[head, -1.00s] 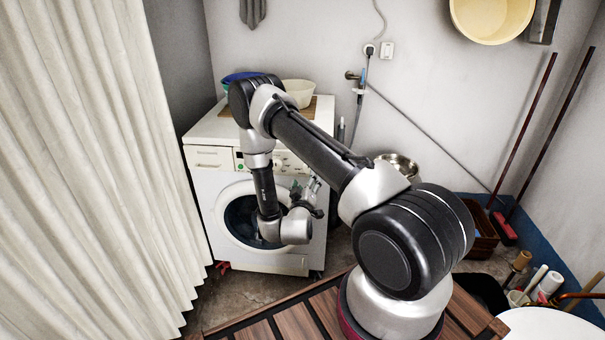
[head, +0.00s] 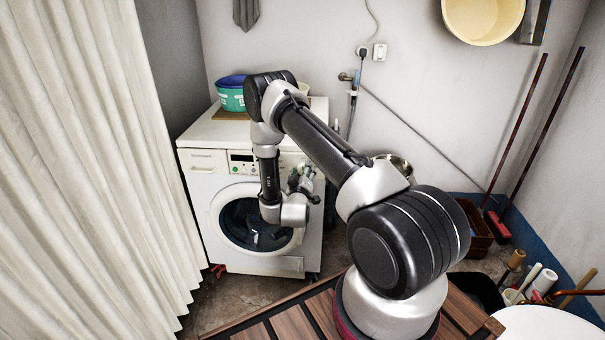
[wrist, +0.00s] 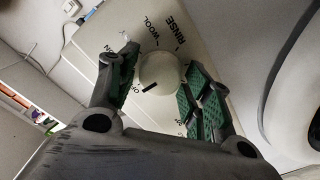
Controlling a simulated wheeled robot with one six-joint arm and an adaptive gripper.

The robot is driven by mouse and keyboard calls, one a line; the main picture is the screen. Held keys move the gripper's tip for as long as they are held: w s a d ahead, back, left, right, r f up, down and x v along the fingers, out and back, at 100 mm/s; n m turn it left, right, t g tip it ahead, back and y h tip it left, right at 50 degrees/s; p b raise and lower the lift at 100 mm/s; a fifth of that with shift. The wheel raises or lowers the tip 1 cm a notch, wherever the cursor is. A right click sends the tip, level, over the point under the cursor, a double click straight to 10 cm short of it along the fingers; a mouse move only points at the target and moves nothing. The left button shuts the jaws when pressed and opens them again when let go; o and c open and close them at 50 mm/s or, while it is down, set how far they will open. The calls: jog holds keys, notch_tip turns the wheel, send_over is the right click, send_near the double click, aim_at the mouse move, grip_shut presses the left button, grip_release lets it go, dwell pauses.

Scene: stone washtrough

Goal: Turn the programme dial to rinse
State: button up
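The programme dial (wrist: 160,72) is a round pale knob on the washing machine's panel in the wrist view. Its dark pointer mark faces lower left, towards a partly hidden label. The RINSE label (wrist: 178,32) is above the dial, right of the WOOL label (wrist: 152,29). My gripper (wrist: 164,58) has its green-padded fingers on either side of the dial, spread apart. I cannot tell whether either pad touches it. In the head view my gripper (head: 306,182) is at the right part of the washing machine (head: 205,190), and my arm hides the dial.
A green bucket (head: 231,98) stands on the machine's top. A white curtain (head: 80,170) hangs on the left. A slatted wooden surface (head: 290,327) lies in front. A hose (head: 352,110) hangs on the back wall.

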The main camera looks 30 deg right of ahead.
jog(key=c, duration=0.5)
jog(key=shift+c, duration=0.2)
jog(key=shift+m, duration=0.5)
jog(key=shift+s+f+m, duration=0.1)
jog(key=shift+m, duration=15.2)
